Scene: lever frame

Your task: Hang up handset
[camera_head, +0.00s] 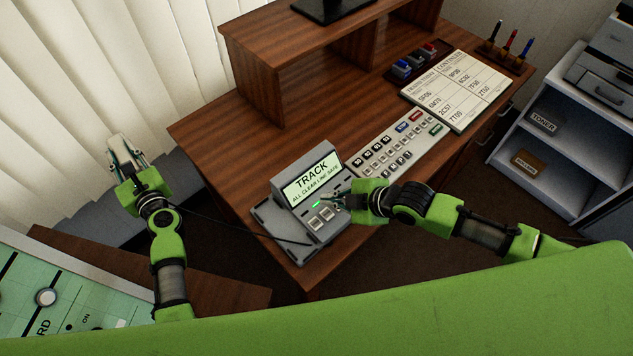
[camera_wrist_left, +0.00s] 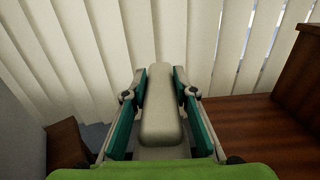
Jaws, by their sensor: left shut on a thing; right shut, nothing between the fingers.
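The handset (camera_wrist_left: 162,112) is a pale beige, rounded block. My left gripper (camera_wrist_left: 160,95) is shut on it, with a finger on each side. In the head view the handset (camera_head: 121,147) is held off the desk's left side, in front of the blinds. The grey phone base (camera_head: 268,214) stands at the desk's near corner, with a lit screen (camera_head: 313,180) reading "TRACK ALL CLEAR LINE SAFE". A dark cord runs from the base toward my left arm. My right gripper (camera_head: 335,200) is shut and empty, close over the base's buttons beside a green light; contact cannot be told.
The wooden desk (camera_head: 225,150) has bare room left of and behind the base. A keypad panel (camera_head: 390,140) and a printed board (camera_head: 458,90) lie to the right. A raised shelf (camera_head: 290,40) stands behind. A green control panel (camera_head: 70,290) is at lower left.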

